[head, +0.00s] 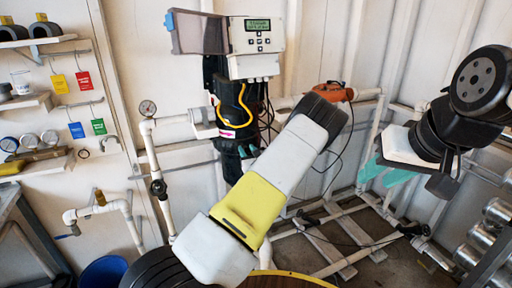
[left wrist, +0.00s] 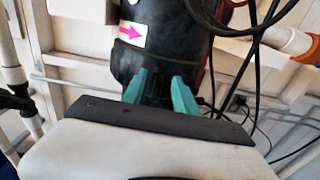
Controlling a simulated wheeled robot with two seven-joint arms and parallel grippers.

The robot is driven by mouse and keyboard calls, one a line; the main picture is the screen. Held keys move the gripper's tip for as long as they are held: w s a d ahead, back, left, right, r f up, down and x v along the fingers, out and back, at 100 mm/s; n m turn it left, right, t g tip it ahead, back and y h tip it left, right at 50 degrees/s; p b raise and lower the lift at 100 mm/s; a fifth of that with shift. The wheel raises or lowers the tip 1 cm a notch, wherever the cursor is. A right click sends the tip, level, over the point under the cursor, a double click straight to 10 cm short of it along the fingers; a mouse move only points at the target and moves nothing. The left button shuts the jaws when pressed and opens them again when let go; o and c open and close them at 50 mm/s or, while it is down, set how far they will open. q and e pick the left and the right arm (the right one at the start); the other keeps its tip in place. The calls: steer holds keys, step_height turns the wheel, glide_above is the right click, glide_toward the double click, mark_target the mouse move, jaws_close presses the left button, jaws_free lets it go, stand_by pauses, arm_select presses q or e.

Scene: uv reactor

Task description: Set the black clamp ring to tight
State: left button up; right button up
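The black reactor body (head: 229,150) stands upright below the grey control box, and my left arm hides part of it. In the left wrist view, a black band that looks like the clamp ring (left wrist: 146,60) runs around the body below a pink arrow label (left wrist: 132,33). I cannot tell its setting. My left gripper (left wrist: 160,88) has its teal fingers apart, on either side of the narrower black part below the band. Contact cannot be made out. In the head view it is mostly hidden. My right gripper (head: 384,172) is open and empty at the right.
The control box (head: 254,47) sits above the body, with loose black cables (left wrist: 258,60) to its right. White pipes and a gauge (head: 147,107) are at the left.

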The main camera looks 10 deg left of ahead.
arm_select(q)
steer(key=shift+w+a, duration=0.15)
steer(key=shift+w, duration=0.15)
jaws_close()
stand_by(1.3)
